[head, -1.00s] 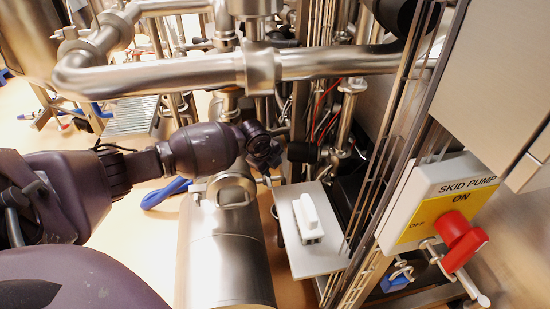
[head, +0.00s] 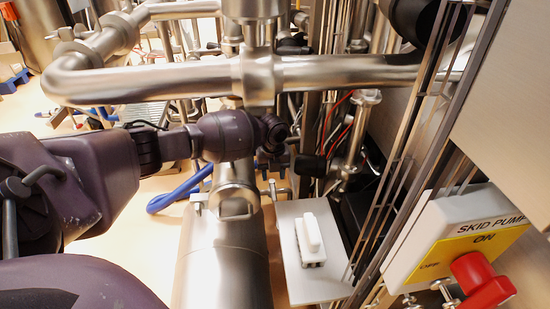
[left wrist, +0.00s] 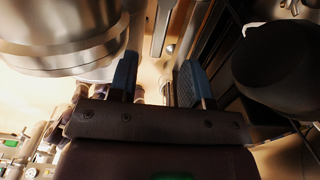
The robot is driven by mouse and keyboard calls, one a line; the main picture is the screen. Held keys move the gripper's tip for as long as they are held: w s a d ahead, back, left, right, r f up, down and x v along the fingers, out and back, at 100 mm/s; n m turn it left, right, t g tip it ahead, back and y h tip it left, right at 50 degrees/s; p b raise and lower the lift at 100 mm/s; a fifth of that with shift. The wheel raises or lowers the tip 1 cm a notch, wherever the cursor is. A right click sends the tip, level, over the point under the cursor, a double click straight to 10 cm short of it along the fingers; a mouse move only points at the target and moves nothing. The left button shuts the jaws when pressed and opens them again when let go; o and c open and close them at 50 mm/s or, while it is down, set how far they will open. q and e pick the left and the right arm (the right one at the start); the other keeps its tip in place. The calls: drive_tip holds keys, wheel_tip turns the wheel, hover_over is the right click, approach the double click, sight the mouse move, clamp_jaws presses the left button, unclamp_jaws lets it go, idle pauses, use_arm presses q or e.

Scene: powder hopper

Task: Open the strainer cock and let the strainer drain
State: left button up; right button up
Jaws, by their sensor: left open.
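A large steel cylinder (head: 222,262), which looks like the strainer body, stands below the horizontal pipe in the head view. A steel cylinder (left wrist: 65,45) also fills the top left of the left wrist view. A small steel T-shaped fitting (head: 274,190) sits just right of the cylinder's top; I cannot tell whether it is the strainer cock. My left gripper (left wrist: 158,80) is open, its two blue-grey fingers apart with nothing clearly between them. In the head view the left wrist reaches above and behind the cylinder, and the fingertips are hard to make out. My right gripper is not in view.
A thick steel pipe (head: 160,78) crosses above my left wrist. A white plate with a white switch-like block (head: 310,238) stands right of the cylinder. The skid pump box (head: 455,240) with a red handle (head: 482,282) is at right. A dark rounded body (left wrist: 282,65) is near the fingers.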

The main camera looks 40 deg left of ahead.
sight(273, 190)
use_arm(q)
wheel_tip(273, 190, down, 7)
drive_tip(key=shift+f+b, duration=0.1)
drive_tip(key=shift+b, duration=0.8)
clamp_jaws()
